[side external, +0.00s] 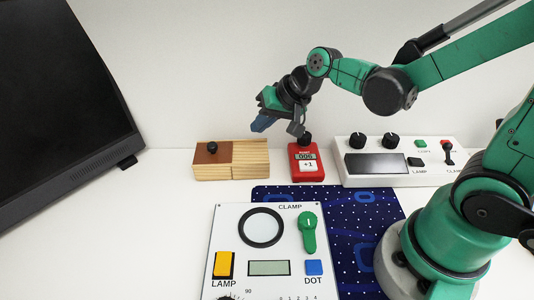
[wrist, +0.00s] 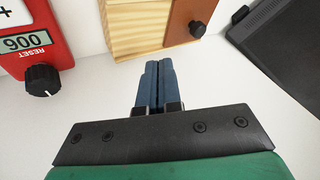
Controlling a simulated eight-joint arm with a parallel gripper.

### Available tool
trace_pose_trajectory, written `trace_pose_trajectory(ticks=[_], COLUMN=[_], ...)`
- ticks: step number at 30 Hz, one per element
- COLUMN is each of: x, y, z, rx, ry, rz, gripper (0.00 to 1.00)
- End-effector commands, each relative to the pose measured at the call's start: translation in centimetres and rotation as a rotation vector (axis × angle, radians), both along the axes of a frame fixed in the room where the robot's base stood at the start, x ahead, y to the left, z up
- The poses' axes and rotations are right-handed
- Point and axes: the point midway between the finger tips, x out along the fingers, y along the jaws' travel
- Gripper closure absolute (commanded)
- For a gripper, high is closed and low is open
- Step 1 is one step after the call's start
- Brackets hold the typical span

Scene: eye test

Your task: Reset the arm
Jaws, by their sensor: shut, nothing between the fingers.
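The red counter (side external: 307,171) reads 006 and has a +1 button and a black knob on top. It shows upside down at the left of the wrist view (wrist: 58,58), with a RESET label by the knob.
A wooden box (side external: 245,159) with a brown panel stands left of the counter. A white control box (side external: 400,178) stands right of it. A black monitor (side external: 60,100) fills the left.

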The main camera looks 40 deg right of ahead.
Motion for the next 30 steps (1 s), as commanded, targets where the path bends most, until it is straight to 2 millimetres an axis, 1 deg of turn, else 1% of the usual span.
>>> trace_pose_trajectory(ticks=[1,7,16,20,24,27,30], x=[-0.4,-1.6,-2.8,-4.5,-6.6,-7.5,-7.9], y=[-0.1,-0.6,-0.8,-0.8,-1.1,-1.3,-1.4], z=[0.6,2.3,3.5,3.7,3.9,3.9,3.8], rx=[0.001,0.001,-0.023,-0.147,-0.317,-0.405,-0.449], ry=[0.0,0.0,-0.003,-0.018,-0.039,-0.048,-0.052], rz=[-0.002,-0.002,0.016,0.1,0.214,0.274,0.303], gripper=[1.0,1.0,1.0,1.0,1.0,1.0,1.0])
